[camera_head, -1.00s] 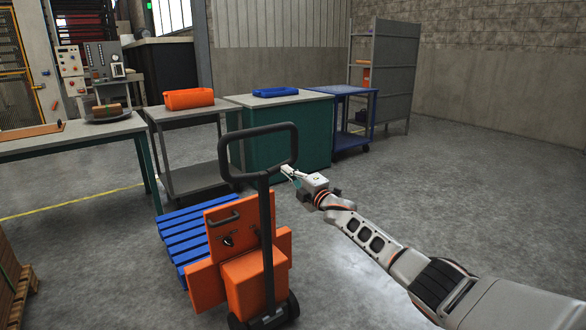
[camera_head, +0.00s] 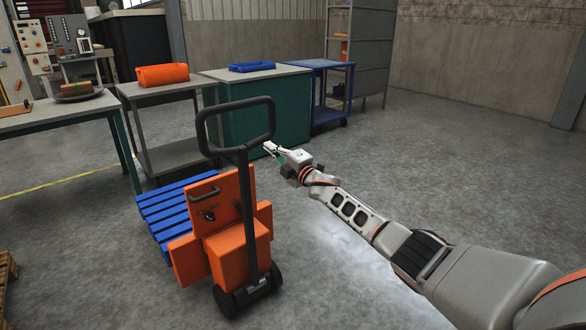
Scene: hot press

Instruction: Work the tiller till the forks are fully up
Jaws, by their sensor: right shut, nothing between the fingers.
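The orange pallet truck (camera_head: 238,250) stands on the floor left of centre, with two black wheels at its near side. Its black tiller (camera_head: 246,200) stands upright and ends in a loop handle (camera_head: 270,117). A blue slatted pallet (camera_head: 160,212) lies behind the truck body. The forks are hidden by the body and pallet, so their height cannot be told. My right gripper (camera_head: 268,148) is shut and empty, just right of the tiller below the loop's right side. In the picture a small gap separates it from the handle. My left gripper is not in view.
A grey cart with an orange bin (camera_head: 162,75), a teal cabinet (camera_head: 285,110) and a blue cart (camera_head: 331,66) stand behind. A workbench (camera_head: 60,115) is at the left. A wooden pallet edge (camera_head: 8,275) shows at lower left. Floor at right is open.

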